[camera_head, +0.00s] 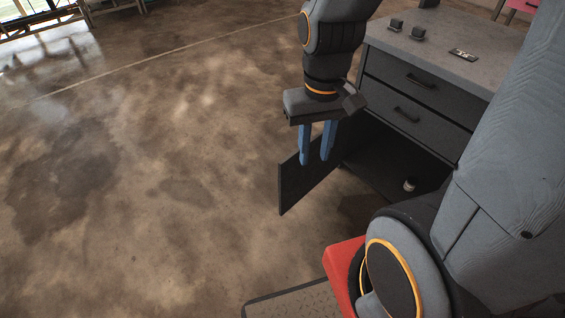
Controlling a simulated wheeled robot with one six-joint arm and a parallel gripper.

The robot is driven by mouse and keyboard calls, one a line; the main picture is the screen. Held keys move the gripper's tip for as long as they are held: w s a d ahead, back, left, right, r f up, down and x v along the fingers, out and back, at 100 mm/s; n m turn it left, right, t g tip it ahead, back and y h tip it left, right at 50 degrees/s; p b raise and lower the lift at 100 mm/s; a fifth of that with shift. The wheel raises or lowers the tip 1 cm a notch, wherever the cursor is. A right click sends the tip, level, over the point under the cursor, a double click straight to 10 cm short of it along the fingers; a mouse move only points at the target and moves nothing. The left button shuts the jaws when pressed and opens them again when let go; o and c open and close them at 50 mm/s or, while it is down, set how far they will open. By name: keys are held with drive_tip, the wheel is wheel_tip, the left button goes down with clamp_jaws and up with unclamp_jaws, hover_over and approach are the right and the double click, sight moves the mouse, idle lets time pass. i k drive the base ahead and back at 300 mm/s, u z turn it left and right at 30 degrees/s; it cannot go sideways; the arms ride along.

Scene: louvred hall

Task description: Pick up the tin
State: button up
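A small tin (409,185) with a pale top stands inside the open lower compartment of the dark cabinet (445,130), near its front. My gripper (315,160) hangs to the left of the tin, pointing down, with its two blue fingers apart. Nothing shows between the fingers. The gripper is in front of the open cabinet door (292,188) in the picture and covers part of it. The tin's label is too small to read.
The cabinet has two closed drawers (400,88) above the open compartment. Small dark items (418,34) and a flat object (463,55) lie on its grey top (440,50). The concrete floor (150,150) to the left is clear.

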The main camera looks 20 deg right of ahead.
sight(411, 181)
drive_tip(key=u, duration=1.55)
drive_tip(key=i, duration=1.7)
drive_tip(key=z, duration=3.25)
drive_tip(key=i, duration=0.5)
drive_tip(key=z, duration=0.05)
